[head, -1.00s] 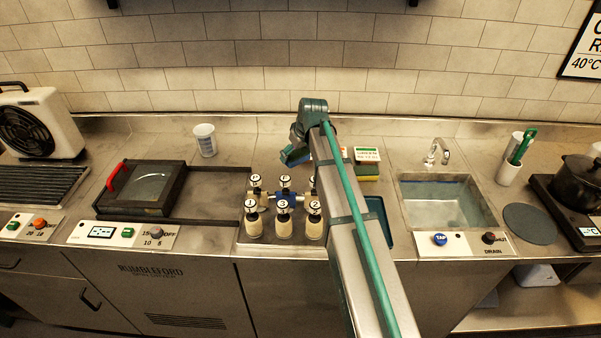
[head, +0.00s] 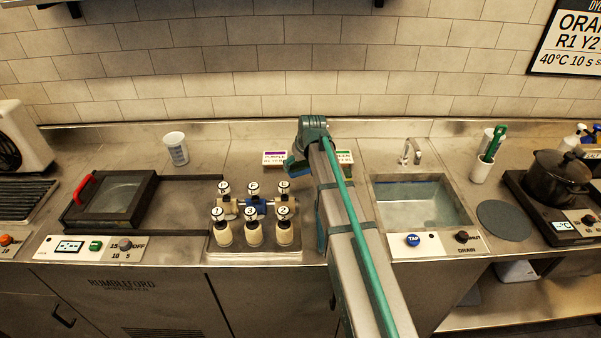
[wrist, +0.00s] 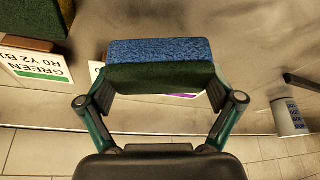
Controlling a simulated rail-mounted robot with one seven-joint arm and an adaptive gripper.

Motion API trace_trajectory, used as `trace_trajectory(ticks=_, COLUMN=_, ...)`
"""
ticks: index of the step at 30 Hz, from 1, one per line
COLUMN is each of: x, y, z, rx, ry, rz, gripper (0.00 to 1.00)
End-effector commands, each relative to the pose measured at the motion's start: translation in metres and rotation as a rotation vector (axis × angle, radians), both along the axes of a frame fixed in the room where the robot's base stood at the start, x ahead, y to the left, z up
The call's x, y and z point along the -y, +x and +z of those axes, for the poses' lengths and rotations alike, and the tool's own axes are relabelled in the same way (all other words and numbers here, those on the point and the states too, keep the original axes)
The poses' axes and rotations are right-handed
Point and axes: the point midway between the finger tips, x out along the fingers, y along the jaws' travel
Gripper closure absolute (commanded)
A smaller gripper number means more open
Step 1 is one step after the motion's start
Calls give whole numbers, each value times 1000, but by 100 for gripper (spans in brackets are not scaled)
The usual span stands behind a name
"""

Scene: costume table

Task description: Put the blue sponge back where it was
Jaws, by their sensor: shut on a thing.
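My gripper (wrist: 160,98) is shut on the blue sponge (wrist: 160,50), which has a dark green scouring layer on its near side. In the head view the blue sponge (head: 297,169) shows as a small dark blue patch left of my wrist, over the back of the counter. Whether it touches the counter I cannot tell. A card with a purple stripe (head: 275,157) stands at the back, left of my gripper; in the wrist view the sponge mostly hides a purple-striped card. A green-striped card (wrist: 38,66) stands beside another green-topped sponge (wrist: 35,15).
A block of numbered bottles (head: 253,230) stands left of my arm. The sink (head: 420,203) and tap (head: 412,152) are to the right. A white cup (head: 176,148) stands at the back left; the counter between it and the purple card is clear.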

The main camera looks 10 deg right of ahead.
Motion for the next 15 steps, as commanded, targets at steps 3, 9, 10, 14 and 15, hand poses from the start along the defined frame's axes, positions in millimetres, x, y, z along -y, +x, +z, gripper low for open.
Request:
trace_trajectory(ticks=3, x=0, y=-1, z=-8, rx=-2, ry=0, rz=0, gripper=59)
trace_trajectory(ticks=9, x=0, y=-1, z=-31, rx=-2, ry=0, rz=0, gripper=59)
trace_trajectory(ticks=10, x=0, y=-1, z=-35, rx=-2, ry=0, rz=0, gripper=59)
trace_trajectory(ticks=14, x=0, y=0, z=-40, rx=0, ry=0, rz=0, gripper=59)
trace_trajectory(ticks=15, x=0, y=0, z=-41, rx=1, ry=0, rz=0, gripper=59)
